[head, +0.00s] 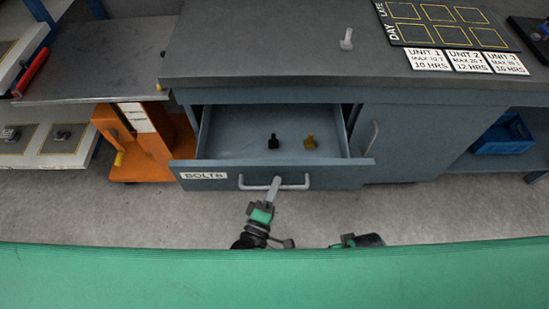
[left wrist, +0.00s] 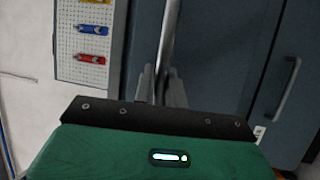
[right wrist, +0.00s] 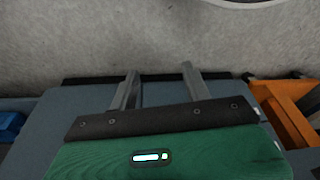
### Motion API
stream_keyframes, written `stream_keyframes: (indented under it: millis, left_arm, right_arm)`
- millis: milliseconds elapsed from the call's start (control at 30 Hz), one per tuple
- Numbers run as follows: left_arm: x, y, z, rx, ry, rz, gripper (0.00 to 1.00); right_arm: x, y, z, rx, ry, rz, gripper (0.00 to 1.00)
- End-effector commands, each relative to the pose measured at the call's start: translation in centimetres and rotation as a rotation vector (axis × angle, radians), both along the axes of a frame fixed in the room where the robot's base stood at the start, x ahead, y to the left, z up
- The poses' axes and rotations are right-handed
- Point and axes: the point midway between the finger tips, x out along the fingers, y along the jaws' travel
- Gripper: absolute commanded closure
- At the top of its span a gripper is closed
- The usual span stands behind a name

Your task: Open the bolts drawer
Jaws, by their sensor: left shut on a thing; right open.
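The bolts drawer (head: 225,147) stands pulled out from the blue-grey bench in the head view, with a "BOLTS" label (head: 203,175) on the left of its front. My left gripper (head: 273,188) is shut on the drawer's grey bar handle (head: 296,186). In the left wrist view the handle bar (left wrist: 168,40) runs between the fingers. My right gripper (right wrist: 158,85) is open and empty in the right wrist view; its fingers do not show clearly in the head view.
A cabinet door with a handle (head: 372,138) is right of the drawer. An orange cart (head: 150,150) stands to the left. A blue bin (head: 502,138) sits on the right shelf. A small grey piece (head: 346,40) stands on the bench top. Grey floor lies before the drawer.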

Motion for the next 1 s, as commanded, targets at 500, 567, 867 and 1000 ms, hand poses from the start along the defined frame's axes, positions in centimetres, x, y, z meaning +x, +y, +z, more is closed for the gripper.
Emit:
stream_keyframes:
  millis: [500, 567, 867, 1000]
  left_arm:
    - [-9.1, 0.0, -0.1, 0.001, 0.002, -0.002, 1.00]
    - [-9.5, 0.0, -0.1, 0.002, 0.001, -0.002, 1.00]
    - [-10.1, 0.0, -0.1, 0.002, 0.000, -0.001, 1.00]
    - [-10.0, 0.0, -0.1, 0.002, 0.000, -0.001, 1.00]
  right_arm:
    - [-0.7, -0.2, -3.4, -0.007, 0.029, 0.002, 0.51]
    - [-0.8, -0.2, -3.6, -0.008, 0.030, 0.002, 0.51]
    - [-0.7, -0.2, -3.8, -0.007, 0.026, 0.002, 0.51]
    - [-0.7, -0.2, -3.8, -0.008, 0.026, 0.002, 0.51]
